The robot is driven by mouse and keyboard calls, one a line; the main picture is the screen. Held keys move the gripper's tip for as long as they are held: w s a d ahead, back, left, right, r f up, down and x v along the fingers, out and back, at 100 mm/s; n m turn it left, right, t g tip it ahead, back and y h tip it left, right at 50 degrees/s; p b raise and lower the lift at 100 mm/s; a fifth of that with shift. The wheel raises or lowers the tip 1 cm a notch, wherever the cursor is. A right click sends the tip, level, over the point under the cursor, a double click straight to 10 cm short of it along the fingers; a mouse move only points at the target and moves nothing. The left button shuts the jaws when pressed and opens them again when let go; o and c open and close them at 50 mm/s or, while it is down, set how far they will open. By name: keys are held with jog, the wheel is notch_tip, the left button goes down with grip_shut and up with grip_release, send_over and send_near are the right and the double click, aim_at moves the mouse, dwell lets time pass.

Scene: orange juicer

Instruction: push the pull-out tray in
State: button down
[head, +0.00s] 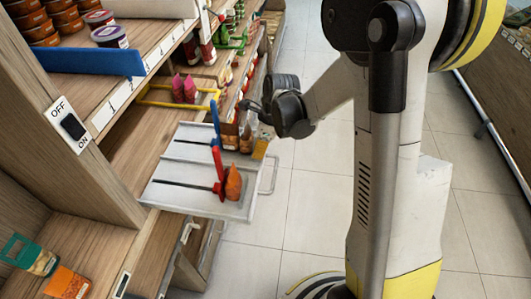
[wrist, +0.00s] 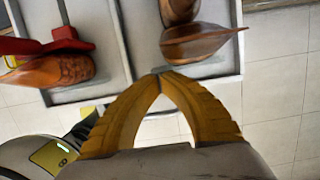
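The pull-out tray (head: 178,175) is a light grey tray sticking out from the wooden shelf over the aisle. It has two dark slots, a blue upright piece (head: 215,125) and a red one (head: 218,165), with orange-brown items beside them. A thin metal handle (head: 272,177) projects from its front edge. My gripper (head: 260,150) is at the tray's front, near its far corner. In the wrist view the yellow fingertips (wrist: 161,72) meet, with nothing visible between them, over the tray's front rim (wrist: 222,75). I cannot tell whether they touch the tray.
The wooden shelf unit (head: 120,205) fills the left side. An OFF/ON switch (head: 70,126) is on its upright. A yellow-framed rack (head: 160,98) with pink items lies behind the tray. The tiled aisle floor (head: 310,205) is clear in front of the tray.

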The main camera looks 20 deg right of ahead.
aim_at(172, 149)
jog(key=w+a, duration=0.4)
jog(key=a, duration=0.4)
jog(key=w+a, duration=0.5)
jog(key=a, duration=0.3)
jog(key=w+a, duration=0.5)
jog(key=a, duration=0.4)
jog(key=shift+w+p, duration=0.2)
jog(key=shift+p, duration=0.1)
jog(key=s+d, duration=0.7)
jog(key=d, duration=0.6)
jog(key=s+d, duration=0.8)
jog(key=d, duration=0.5)
jog(key=shift+s+d+b, duration=0.2)
jog(key=shift+d+b, duration=0.1)
jog(key=shift+d, duration=0.05)
jog(key=s+a+r+n+t+h, duration=0.1)
jog(key=s+r+n+t, duration=0.4)
jog(key=s+r+n, duration=1.1)
jog(key=shift+s+a+r+n+t+h, duration=0.25)
jog(key=shift+r+n+h, duration=0.55)
jog(key=shift+n, duration=3.2)
jog(key=shift+w+d+r, duration=0.1)
